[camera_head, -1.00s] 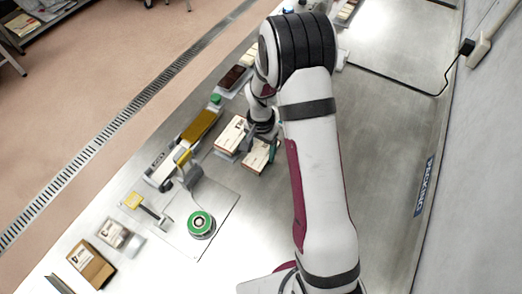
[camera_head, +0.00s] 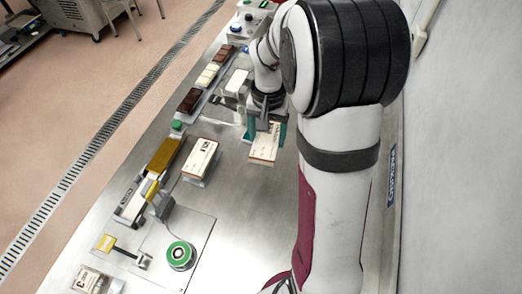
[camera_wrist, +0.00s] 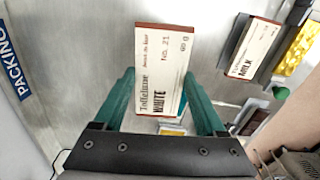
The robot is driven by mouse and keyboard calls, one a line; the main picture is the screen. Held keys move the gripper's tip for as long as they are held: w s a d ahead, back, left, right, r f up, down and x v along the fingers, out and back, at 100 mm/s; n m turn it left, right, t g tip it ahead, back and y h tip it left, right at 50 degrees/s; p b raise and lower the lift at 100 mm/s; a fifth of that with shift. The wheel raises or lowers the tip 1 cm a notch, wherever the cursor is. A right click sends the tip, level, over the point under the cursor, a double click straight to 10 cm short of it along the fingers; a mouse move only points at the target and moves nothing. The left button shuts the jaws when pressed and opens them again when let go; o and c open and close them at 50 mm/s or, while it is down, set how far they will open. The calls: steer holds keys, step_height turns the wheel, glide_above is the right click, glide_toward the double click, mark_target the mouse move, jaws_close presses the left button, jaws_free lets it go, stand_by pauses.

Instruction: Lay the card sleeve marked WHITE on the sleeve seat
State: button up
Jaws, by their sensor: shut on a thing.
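The card sleeve marked WHITE (camera_wrist: 160,70) is cream with brown ends and stands out ahead of the jaws in the wrist view. My gripper (camera_wrist: 163,95) is shut on it, with a green finger along each side of its near part. In the head view the sleeve (camera_head: 264,145) hangs in my gripper (camera_head: 265,125) over bare metal bench. The sleeve marked MILK (camera_wrist: 253,48) lies apart to the right in the wrist view; it is left of my gripper in the head view (camera_head: 201,157). I cannot tell for certain which fixture is the sleeve seat.
Chocolate bars (camera_head: 208,75) lie in a row at the bench's left edge, near a pale block (camera_head: 237,82). Bench right of MILK is clear.

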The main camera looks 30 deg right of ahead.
steer(key=w+a+r+n, duration=0.1)
steer(key=w+a+r, duration=0.1)
steer(key=a+r, duration=0.35)
steer(key=w+a+r+n, duration=0.2)
steer(key=w+r, duration=0.1)
steer(key=r, duration=0.5)
steer(key=w+a+r+n, duration=0.1)
steer(key=w+a+r, duration=0.1)
steer(key=a+r, duration=0.35)
steer(key=m, duration=0.5)
glide_above(138, 200)
step_height(138, 200, down, 23)
steer(key=shift+w+d+f, duration=0.1)
steer(key=shift+f, duration=3.25)
steer(key=shift+f, duration=0.2)
